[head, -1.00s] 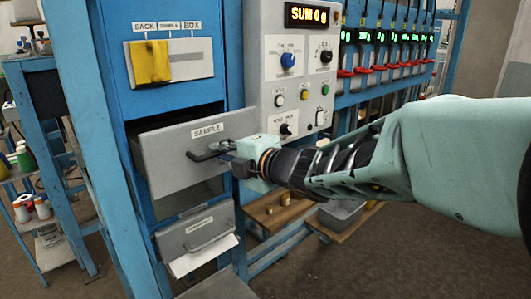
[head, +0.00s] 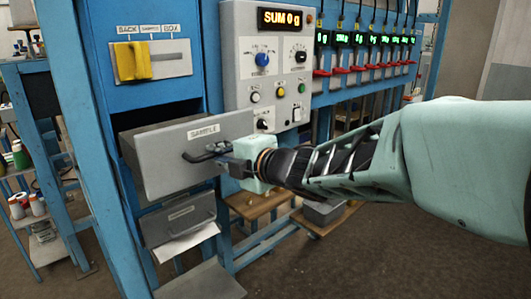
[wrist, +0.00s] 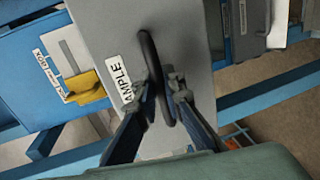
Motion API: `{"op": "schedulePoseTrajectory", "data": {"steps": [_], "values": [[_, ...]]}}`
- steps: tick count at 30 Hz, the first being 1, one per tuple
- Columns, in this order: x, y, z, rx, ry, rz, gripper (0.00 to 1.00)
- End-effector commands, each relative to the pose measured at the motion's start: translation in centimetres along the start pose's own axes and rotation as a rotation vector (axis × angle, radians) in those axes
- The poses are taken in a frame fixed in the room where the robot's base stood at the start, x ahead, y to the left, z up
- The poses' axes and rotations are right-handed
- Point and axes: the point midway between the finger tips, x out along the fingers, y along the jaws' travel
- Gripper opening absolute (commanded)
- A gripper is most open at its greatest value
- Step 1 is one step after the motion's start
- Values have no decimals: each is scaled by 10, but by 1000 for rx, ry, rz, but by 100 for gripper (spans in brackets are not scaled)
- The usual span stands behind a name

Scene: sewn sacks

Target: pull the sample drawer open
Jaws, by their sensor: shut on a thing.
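The grey sample drawer (head: 160,165) with its "SAMPLE" label stands part way out of the blue cabinet, with a dark gap showing above and behind its front. Its black handle (head: 200,154) is held by my gripper (head: 226,158), which comes from the right. In the wrist view the black handle (wrist: 151,70) runs between the two fingers of my gripper (wrist: 166,92), and they are shut on it. The drawer front (wrist: 196,50) fills the middle of that view. The inside of the drawer is mostly hidden.
A yellow lever (head: 133,61) sits on a plate above the drawer. A lower grey drawer (head: 178,219) with paper below it is under the sample drawer. A control panel (head: 268,65) is to the right.

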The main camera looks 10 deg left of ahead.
Motion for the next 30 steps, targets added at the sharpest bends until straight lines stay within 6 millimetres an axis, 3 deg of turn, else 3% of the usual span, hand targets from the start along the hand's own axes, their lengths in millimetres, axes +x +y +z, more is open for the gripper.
{"op": "schedulePoseTrajectory", "data": {"steps": [16, 17, 21, 30], "values": [[0, 0, 0, 0, 0, 0, 0], [0, 0, 0, 0, 1, 0, 11], [0, 0, 0, 0, 1, 0, 26], [0, 0, 0, 0, 0, 0, 26]]}}
